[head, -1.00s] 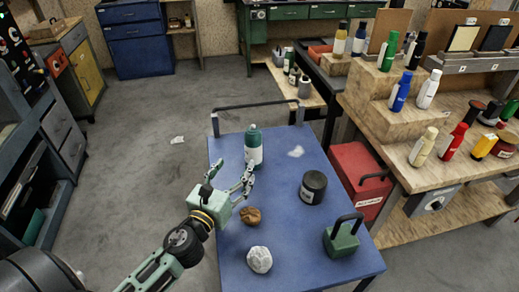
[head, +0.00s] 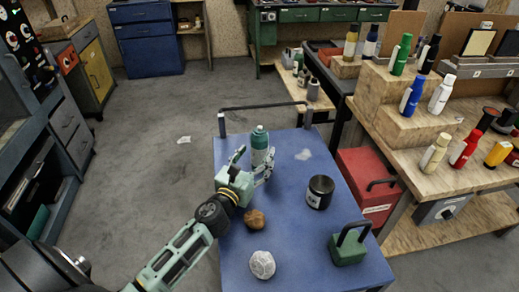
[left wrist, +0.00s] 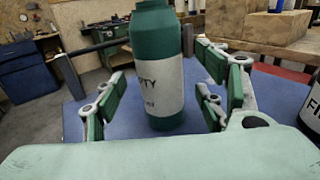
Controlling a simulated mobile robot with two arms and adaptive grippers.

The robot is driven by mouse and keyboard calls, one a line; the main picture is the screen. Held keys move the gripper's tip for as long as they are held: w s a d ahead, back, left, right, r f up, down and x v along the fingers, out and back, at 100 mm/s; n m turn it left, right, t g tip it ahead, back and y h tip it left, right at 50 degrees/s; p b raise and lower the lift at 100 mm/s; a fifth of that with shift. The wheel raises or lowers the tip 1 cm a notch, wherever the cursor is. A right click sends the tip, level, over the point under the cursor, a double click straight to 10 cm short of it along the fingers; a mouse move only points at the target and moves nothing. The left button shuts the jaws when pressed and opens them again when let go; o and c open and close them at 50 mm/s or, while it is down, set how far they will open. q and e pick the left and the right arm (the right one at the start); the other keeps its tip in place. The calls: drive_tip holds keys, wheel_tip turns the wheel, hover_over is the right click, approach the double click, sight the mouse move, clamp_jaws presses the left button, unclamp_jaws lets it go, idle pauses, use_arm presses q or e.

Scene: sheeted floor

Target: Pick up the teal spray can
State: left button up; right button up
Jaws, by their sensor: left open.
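The teal spray can (head: 260,141) stands upright on the blue cart top (head: 290,235), near its far left part. It has a white label and also fills the middle of the left wrist view (left wrist: 157,72). My left gripper (head: 254,166) is open just in front of the can. In the left wrist view the fingers (left wrist: 160,105) spread on both sides of the can, with gaps visible between the pads and its sides. In the head view the gripper hides the can's lower part. My right gripper is not in view.
A black jar (head: 319,192), a brown lump (head: 254,220), a pale faceted ball (head: 262,265) and a green padlock-shaped block (head: 348,247) stand on the cart. A dark handle rail (head: 265,107) runs behind the can. A wooden bench with bottles is at right.

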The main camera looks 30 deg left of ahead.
sight(256, 155)
use_arm(q)
drive_tip(key=w, duration=0.3)
drive_tip(key=shift+w+a, duration=0.1)
drive_tip(key=shift+w, duration=0.2)
drive_tip(key=shift+s, duration=0.1)
drive_tip(key=shift+c, duration=1)
drive_tip(key=c, duration=1.1)
